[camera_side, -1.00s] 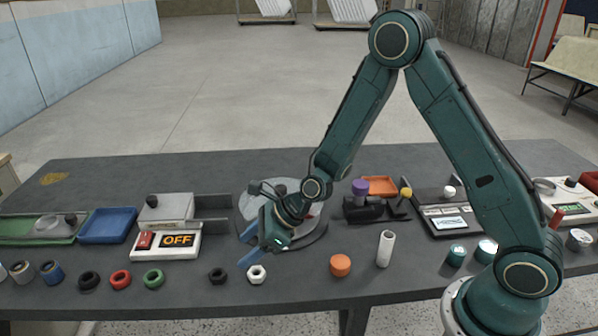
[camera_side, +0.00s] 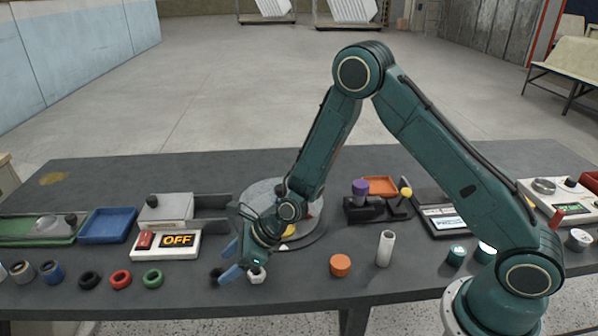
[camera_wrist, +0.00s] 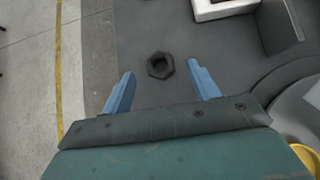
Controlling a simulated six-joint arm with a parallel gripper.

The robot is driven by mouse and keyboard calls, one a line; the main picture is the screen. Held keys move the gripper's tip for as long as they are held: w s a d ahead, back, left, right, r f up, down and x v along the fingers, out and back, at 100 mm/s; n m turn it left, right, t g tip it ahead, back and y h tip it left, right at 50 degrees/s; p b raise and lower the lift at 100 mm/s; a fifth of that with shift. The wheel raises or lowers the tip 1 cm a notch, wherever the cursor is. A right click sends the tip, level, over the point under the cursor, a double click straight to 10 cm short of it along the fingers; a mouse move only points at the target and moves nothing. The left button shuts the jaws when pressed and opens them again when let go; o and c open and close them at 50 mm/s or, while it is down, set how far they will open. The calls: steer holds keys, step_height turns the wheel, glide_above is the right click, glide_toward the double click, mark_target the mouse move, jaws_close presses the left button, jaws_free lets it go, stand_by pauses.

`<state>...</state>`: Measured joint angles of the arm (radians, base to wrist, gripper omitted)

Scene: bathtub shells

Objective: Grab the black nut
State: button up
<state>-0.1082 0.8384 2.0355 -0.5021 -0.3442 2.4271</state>
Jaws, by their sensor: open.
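The black nut (camera_wrist: 161,65) lies flat on the dark table in the wrist view, between and slightly beyond my two blue fingertips, apart from both. In the side view the black nut (camera_side: 215,275) is partly hidden behind the fingers. My gripper (camera_wrist: 160,78) is open and empty, with its fingers spread wide on either side of the nut's line. In the side view my gripper (camera_side: 230,262) is low over the table's front part, close to the nut. A white nut (camera_side: 257,276) sits just right of the fingers, partly covered by my gripper.
Green (camera_side: 153,278), red (camera_side: 121,280) and black (camera_side: 90,281) rings lie to the left. A round turntable (camera_side: 310,230) is behind my gripper. An orange cylinder (camera_side: 340,265) and a white tube (camera_side: 385,248) stand right.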

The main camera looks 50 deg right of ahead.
mark_target(217, 273)
steer(key=shift+x, duration=1.65)
steer(key=shift+c, duration=0.4)
steer(key=c, duration=1)
